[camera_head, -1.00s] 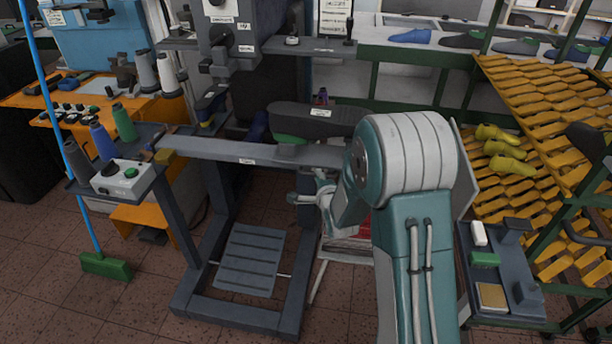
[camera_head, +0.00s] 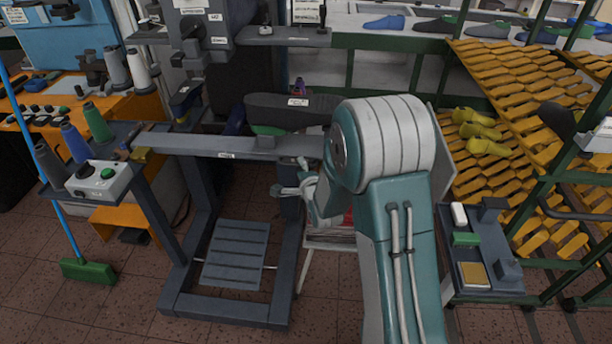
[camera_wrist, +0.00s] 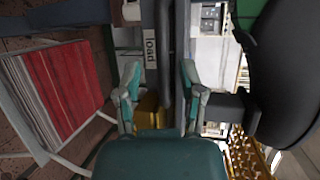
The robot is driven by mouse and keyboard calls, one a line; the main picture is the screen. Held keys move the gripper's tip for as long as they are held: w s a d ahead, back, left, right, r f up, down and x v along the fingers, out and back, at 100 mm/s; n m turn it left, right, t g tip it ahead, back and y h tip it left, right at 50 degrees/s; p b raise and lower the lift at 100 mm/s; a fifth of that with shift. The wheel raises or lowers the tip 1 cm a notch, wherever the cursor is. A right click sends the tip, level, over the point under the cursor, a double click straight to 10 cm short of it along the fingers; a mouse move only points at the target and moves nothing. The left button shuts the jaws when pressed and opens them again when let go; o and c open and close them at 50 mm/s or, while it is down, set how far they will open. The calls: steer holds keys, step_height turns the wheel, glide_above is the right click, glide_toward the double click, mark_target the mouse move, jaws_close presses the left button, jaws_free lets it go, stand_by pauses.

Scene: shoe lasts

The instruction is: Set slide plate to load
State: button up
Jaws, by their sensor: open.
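The slide plate, a long dark plate with a white label (camera_head: 290,108), lies above the grey rail (camera_head: 190,144) in the head view. A rail label reading "load" (camera_wrist: 151,47) shows in the wrist view. There a large black rounded body, seemingly the plate (camera_wrist: 285,75), fills the right side. My gripper (camera_head: 285,190) is below and in front of the rail, right of the block, apart from the plate. Its two fingers (camera_wrist: 162,95) are open, with a yellow piece visible beyond them.
A grey pedal (camera_head: 237,254) lies under the rail. A control box (camera_head: 97,178) stands left, a small tray table (camera_head: 485,285) right, beside a yellow last rack (camera_head: 500,90). Floor in front is clear.

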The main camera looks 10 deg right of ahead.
steer(key=s+r, duration=0.2)
steer(key=s, duration=0.9)
steer(key=shift+s+d, duration=0.15)
steer(key=shift+d, duration=0.25)
steer(key=shift+r, duration=0.15)
steer(key=s+r+n+g+h, duration=0.1)
steer(key=s+r+n+g, duration=0.45)
steer(key=r+n, duration=0.35)
steer(key=s+r+n+g, duration=0.2)
steer(key=s+r+n, duration=0.1)
steer(key=s, duration=0.6)
steer(key=s+a+r+n+g, duration=0.1)
steer(key=s+r+n+g, duration=0.1)
steer(key=s+n, duration=0.4)
steer(key=s, duration=0.4)
steer(key=shift+s+r+g, duration=0.15)
steer(key=shift+r+g, duration=0.2)
steer(key=shift+r, duration=0.05)
steer(key=shift+a, duration=0.1)
